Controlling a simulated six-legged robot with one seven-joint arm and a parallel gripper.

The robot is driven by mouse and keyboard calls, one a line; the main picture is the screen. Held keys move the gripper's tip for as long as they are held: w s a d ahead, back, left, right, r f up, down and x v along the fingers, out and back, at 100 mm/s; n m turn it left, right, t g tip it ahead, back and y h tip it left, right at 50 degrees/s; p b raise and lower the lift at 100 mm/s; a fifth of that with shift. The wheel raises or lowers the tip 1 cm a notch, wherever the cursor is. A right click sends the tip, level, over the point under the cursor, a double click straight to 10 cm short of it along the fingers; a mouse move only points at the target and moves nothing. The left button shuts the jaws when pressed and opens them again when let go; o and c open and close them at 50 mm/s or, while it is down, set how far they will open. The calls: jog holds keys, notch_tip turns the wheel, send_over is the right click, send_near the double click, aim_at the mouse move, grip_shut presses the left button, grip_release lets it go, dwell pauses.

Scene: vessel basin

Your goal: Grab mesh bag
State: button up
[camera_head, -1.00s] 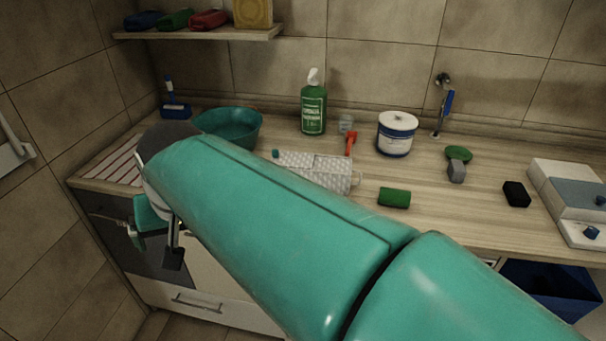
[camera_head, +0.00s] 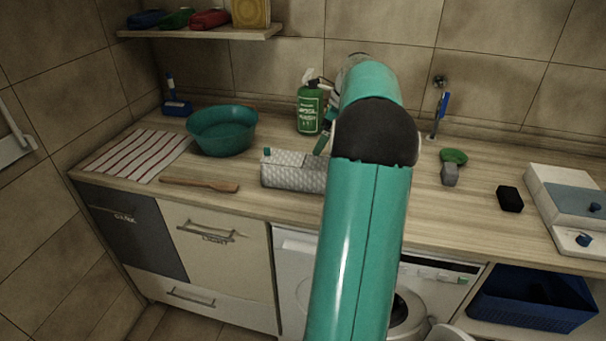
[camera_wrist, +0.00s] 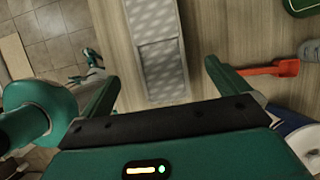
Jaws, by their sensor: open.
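A pale grey oblong thing with a mesh-like pattern (camera_head: 290,172), seemingly the mesh bag, lies on the wooden counter. A small teal piece shows at its left end, and my arm hides its right end. In the wrist view the patterned bag (camera_wrist: 158,55) runs up the picture between my fingers, with a grey panel on its near part. My gripper (camera_wrist: 160,75) is open and empty, one finger at each side of the bag in the picture. I cannot tell how high it is above the bag. In the head view my arm mostly hides my gripper.
A teal basin (camera_head: 222,132), wooden spatula (camera_head: 200,184) and striped cloth (camera_head: 138,155) are left of the bag. A green bottle (camera_head: 309,112) stands behind it. A red-orange tool (camera_wrist: 270,69) lies right of my fingers. A black block (camera_head: 510,199) is farther right.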

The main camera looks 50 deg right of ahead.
aim_at(310, 161)
jog(key=x, duration=0.8)
jog(key=shift+w+f, duration=0.1)
jog(key=shift+f, duration=0.2)
jog(key=shift+x, duration=2.6)
jog(key=shift+a, duration=0.15)
jog(key=c, duration=1)
